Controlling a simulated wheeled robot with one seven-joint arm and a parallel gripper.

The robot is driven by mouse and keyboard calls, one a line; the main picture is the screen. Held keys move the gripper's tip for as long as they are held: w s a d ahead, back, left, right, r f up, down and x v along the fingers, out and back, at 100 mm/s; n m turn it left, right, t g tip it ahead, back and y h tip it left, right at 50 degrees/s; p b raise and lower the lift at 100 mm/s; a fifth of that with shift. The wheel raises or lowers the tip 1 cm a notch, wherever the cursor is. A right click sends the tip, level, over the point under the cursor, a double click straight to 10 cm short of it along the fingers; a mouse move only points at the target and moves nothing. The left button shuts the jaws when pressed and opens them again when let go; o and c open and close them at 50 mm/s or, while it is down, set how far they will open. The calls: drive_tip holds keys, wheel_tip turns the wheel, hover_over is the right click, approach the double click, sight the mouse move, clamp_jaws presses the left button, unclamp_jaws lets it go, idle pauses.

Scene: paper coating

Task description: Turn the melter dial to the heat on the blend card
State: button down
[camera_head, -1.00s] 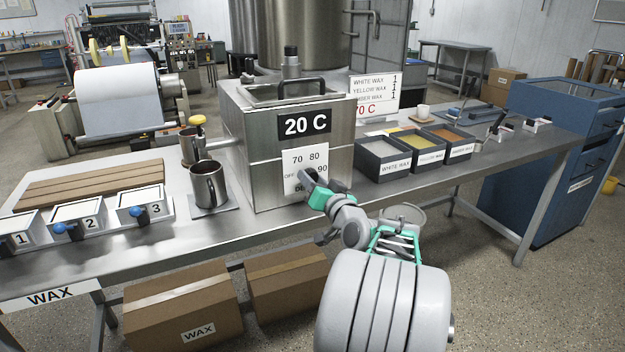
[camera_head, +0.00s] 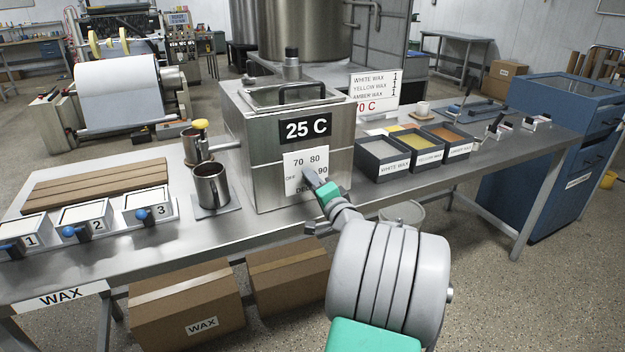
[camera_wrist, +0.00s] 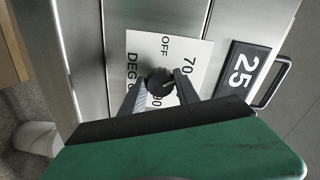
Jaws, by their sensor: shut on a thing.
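The melter (camera_head: 245,165) is a steel box on the bench, and its black display (camera_head: 305,128) reads 25 C. Its white dial plate (camera_head: 293,178) shows OFF, 70, 80, 90 and DEG C. My gripper (camera_head: 310,178) reaches to this plate. In the wrist view my gripper (camera_wrist: 158,88) is shut on the dark round dial (camera_wrist: 157,80), one finger on each side. I cannot tell which mark the dial points to. The blend card (camera_head: 372,92) stands behind the melter at right, listing white, yellow and amber wax, with 70 C in red.
Wax bins (camera_head: 384,158) stand right of the melter. A steel mug (camera_head: 211,187) stands at its left, near the numbered boxes (camera_head: 148,207). Cardboard boxes (camera_head: 187,305) lie under the bench.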

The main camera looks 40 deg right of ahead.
idle(0.5)
drive_tip(key=c, duration=0.9)
unclamp_jaws()
drive_tip(key=shift+s, duration=0.1)
drive_tip(key=v, duration=0.7)
drive_tip(key=shift+s, duration=0.25)
drive_tip(key=shift+a, duration=0.15)
